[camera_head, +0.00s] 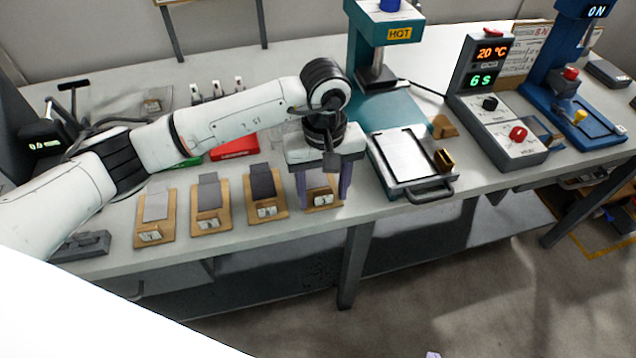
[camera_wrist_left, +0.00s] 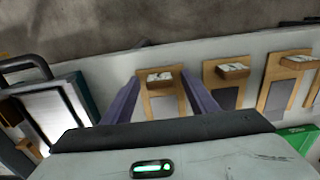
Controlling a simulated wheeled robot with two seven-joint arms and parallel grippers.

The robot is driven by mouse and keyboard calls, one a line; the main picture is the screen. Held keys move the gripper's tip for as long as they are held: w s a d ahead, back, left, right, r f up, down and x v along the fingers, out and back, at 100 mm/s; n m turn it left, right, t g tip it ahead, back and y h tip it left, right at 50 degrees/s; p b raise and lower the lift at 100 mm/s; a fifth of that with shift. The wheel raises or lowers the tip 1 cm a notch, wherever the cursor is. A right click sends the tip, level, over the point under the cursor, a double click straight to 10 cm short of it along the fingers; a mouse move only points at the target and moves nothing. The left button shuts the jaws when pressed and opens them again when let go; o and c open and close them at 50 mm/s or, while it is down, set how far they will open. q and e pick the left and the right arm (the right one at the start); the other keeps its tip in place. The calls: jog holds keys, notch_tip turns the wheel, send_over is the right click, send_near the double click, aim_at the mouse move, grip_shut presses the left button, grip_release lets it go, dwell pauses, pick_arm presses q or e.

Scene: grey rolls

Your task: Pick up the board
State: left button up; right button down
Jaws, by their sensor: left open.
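Several tan boards, each with a grey sheet and a small labelled block, lie in a row along the table's front edge. The rightmost board (camera_head: 322,203) is under my left gripper (camera_head: 323,193); the gripper and its wrist hide much of it. In the left wrist view this board (camera_wrist_left: 161,104) shows between the two purple fingers of my left gripper (camera_wrist_left: 160,95), which are apart with one on each side of it. I cannot tell whether the fingers touch it. The neighbouring boards (camera_head: 266,208), (camera_head: 210,220) and (camera_head: 154,231) lie to the left.
A metal tray with a handle (camera_head: 408,160) sits just right of the gripper. Behind it stands a teal press marked HOT (camera_head: 385,35). A control box (camera_head: 488,90) and a blue press (camera_head: 570,95) stand further right. A red bin (camera_head: 234,148) lies behind the boards.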

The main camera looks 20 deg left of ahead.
pick_arm(q)
jog(key=shift+c, duration=0.4)
jog(key=c, duration=1.1)
jog(key=shift+r, duration=0.1)
